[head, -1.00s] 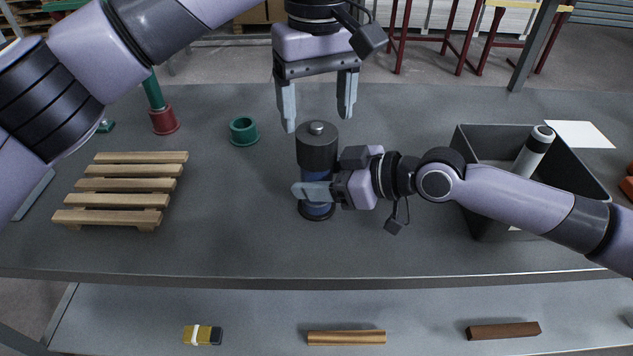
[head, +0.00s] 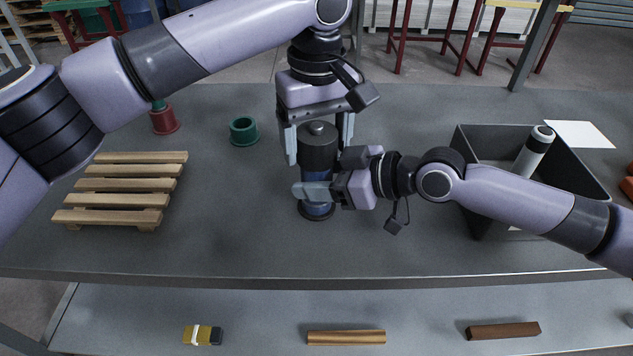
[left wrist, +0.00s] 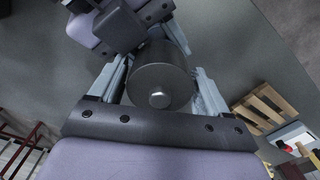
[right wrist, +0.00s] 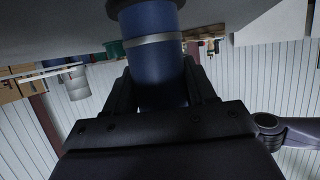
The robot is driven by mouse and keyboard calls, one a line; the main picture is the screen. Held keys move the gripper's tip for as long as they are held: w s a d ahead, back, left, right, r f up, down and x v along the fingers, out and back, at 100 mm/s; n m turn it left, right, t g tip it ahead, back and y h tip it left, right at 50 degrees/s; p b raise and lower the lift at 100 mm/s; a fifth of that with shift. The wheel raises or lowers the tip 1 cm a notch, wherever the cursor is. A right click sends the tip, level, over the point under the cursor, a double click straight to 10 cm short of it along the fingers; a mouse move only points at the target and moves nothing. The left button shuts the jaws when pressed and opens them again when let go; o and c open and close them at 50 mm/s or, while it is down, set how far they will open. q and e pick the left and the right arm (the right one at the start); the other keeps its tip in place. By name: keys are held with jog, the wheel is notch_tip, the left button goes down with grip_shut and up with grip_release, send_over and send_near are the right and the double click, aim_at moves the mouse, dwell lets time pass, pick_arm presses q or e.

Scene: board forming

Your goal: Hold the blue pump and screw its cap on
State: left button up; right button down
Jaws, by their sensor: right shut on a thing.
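The blue pump (head: 317,180) stands upright on the grey table, and my right gripper (head: 318,190) is shut around its blue body. The body also shows between the fingers in the right wrist view (right wrist: 158,60). The dark grey cap (head: 318,150), with a small silver knob on top, sits at the top of the pump. My left gripper (head: 320,140) is above, pointing down, with one finger on each side of the cap. In the left wrist view the cap (left wrist: 160,80) lies between the fingers, with a gap visible beside them, so the left gripper looks open.
A wooden pallet (head: 125,185) and a green ring (head: 243,131) lie to the left, with a red base (head: 164,120) behind. A dark bin (head: 485,215) holding a white cylinder (head: 534,150) stands at the right. A lower shelf (head: 260,320) in front carries several small items.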

pick_arm(q)
jog(key=shift+o, duration=0.5)
jog(key=shift+r, duration=2.3)
jog(key=shift+o, duration=0.8)
notch_tip(320, 180, up, 12)
pick_arm(e)
jog(key=shift+c, duration=1.4)
grip_release()
